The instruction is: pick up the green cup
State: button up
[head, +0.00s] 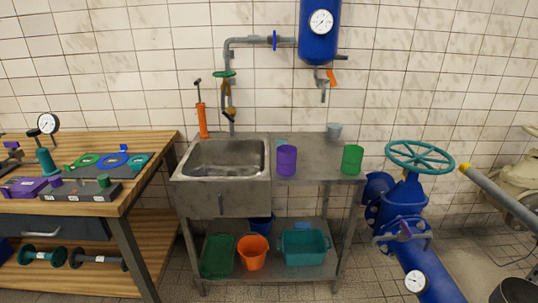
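The green cup (352,159) stands upright at the right end of the metal sink bench (318,174), close to its front right corner. A purple cup (287,160) stands to its left on the same top, with a clear gap between them. My gripper is not in view.
A pale small cup (334,131) stands behind, near the wall. The sink basin (225,158) is at the left of the bench. A blue pipe with a teal valve wheel (420,157) rises right of the green cup. A wooden workbench (131,145) stands at the left.

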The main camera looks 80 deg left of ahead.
aim_at(352, 159)
jog(key=u, duration=1.75)
